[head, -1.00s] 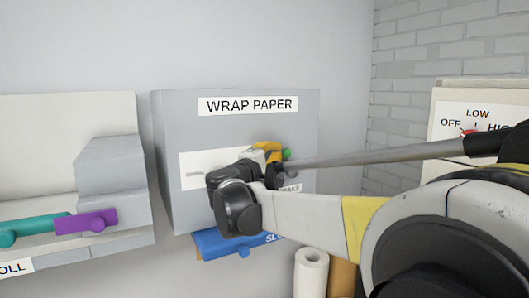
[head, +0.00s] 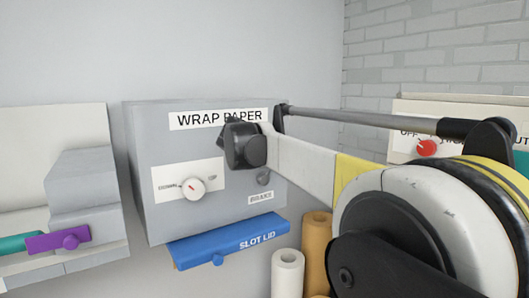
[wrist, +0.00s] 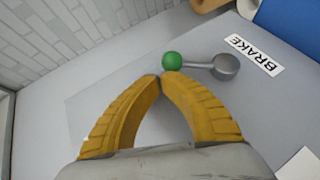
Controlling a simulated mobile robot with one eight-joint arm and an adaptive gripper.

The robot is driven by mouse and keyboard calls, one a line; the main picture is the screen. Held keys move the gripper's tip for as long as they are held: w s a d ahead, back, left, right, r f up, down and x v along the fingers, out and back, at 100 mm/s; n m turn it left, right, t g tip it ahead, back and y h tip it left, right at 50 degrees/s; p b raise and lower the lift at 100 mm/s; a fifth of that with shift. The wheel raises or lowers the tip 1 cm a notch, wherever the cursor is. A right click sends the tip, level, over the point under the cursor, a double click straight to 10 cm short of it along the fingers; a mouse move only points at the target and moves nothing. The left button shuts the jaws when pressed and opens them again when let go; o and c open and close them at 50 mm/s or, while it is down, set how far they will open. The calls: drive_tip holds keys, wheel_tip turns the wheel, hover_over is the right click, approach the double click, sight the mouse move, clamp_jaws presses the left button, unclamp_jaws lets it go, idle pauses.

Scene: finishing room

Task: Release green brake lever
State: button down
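The brake lever shows in the wrist view as a green ball knob (wrist: 172,61) on a short grey arm running to a round grey pivot (wrist: 225,67), beside the BRAKE label (wrist: 255,54). My gripper (wrist: 165,76) has yellow fingers with their tips together, and nothing shows between them. The tips appear right beside the green knob; I cannot tell whether they touch it. In the head view the grey pivot (head: 263,178) shows above the BRAKE label (head: 261,196) on the WRAP PAPER box (head: 225,215). My wrist hides the fingers and the green knob there.
A dial (head: 192,188) on a white plate is left of the pivot. The blue SLOT LID bar (head: 228,243) runs below the box. Paper rolls (head: 287,273) stand lower right. A purple handle (head: 58,240) is at left, and a red knob (head: 427,148) at right.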

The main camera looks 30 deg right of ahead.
drive_tip(key=shift+d+f, duration=0.2)
drive_tip(key=shift+d, duration=0.55)
drive_tip(key=shift+r, duration=0.1)
